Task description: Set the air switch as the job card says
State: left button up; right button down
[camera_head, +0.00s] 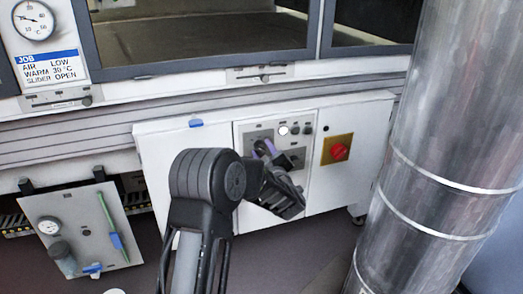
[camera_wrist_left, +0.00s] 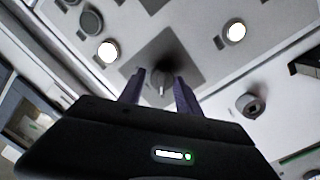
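The job card (camera_head: 48,68) at the upper left reads AIR LOW, WARM 30 °C, SLIDER OPEN. My left gripper (camera_head: 264,148) is at the white control box, in front of a grey plate (camera_head: 258,134) that it partly covers. In the left wrist view, the purple fingers of my left gripper (camera_wrist_left: 160,92) are apart, with a dark rotary knob (camera_wrist_left: 166,78) with a pale mark just beyond and between their tips. I cannot tell whether they touch it. The knob's labels are too blurred to read, so I cannot confirm its setting. My right gripper is out of view.
A lit lamp (camera_head: 283,130) and dark buttons sit above my gripper. A red knob (camera_head: 340,150) on a yellow plate is to the right. A large metal duct (camera_head: 425,150) stands at the right. A dial panel (camera_head: 75,235) hangs at the lower left.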

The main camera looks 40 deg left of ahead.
pick_arm(q)
jog(key=shift+a, duration=0.2)
grip_shut()
jog(key=shift+s, duration=0.1)
jog(key=shift+r, duration=0.1)
jog(key=shift+r+m+p, duration=0.15)
jog(key=shift+m+p, duration=0.75)
jog(key=shift+p, duration=0.05)
jog(key=m+p, duration=0.3)
jog(key=m, duration=0.1)
jog(key=shift+r+g+p, duration=0.2)
jog(key=shift+g+p, duration=0.1)
jog(key=shift+p, duration=0.1)
jog(key=m+p, duration=0.2)
jog(key=shift+a+m, duration=0.1)
jog(key=shift+m, duration=0.3)
jog(key=shift+f+m+p, duration=0.15)
jog(key=shift+m+p, duration=0.25)
jog(key=shift+p, duration=0.15)
